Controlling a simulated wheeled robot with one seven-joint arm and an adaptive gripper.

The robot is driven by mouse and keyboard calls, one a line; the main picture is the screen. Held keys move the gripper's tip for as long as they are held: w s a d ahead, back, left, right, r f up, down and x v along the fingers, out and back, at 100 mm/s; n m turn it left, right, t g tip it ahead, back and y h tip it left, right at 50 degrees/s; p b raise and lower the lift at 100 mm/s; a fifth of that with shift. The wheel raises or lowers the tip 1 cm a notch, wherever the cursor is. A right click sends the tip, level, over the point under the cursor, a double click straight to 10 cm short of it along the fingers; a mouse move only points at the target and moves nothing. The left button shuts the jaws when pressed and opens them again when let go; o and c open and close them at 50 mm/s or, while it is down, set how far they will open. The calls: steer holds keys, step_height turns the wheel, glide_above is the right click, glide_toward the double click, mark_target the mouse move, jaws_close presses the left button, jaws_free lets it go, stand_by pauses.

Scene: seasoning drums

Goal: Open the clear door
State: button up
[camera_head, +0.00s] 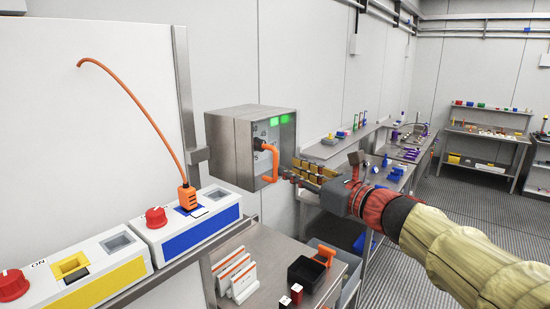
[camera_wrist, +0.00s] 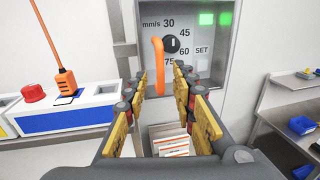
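A grey metal box (camera_head: 232,150) is fixed at the wall in the head view. Its front has a speed dial (camera_wrist: 171,44), a SET button (camera_wrist: 202,50) and green lights (camera_wrist: 216,18). An orange handle (camera_head: 270,165) stands out from this front; it also shows in the wrist view (camera_wrist: 158,62). The clear door itself is hard to make out against the panel; it looks closed. My gripper (camera_head: 292,171) is open in front of the box. In the wrist view its yellow-padded fingers (camera_wrist: 161,78) lie left and right of the handle's line, with a gap showing; contact is not visible.
A blue-and-white switch box (camera_head: 195,226) with a red knob and orange plug stands left, beside a yellow one (camera_head: 90,275). Below is a metal table (camera_head: 255,238) with white cards (camera_head: 235,276) and a black bin (camera_head: 305,272). Shelves (camera_head: 345,148) run along the wall at right.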

mark_target(275, 176)
steer(key=x, duration=0.7)
steer(key=shift+w+f, duration=0.1)
steer(key=shift+f, duration=0.05)
steer(key=shift+c, duration=0.5)
jaws_close()
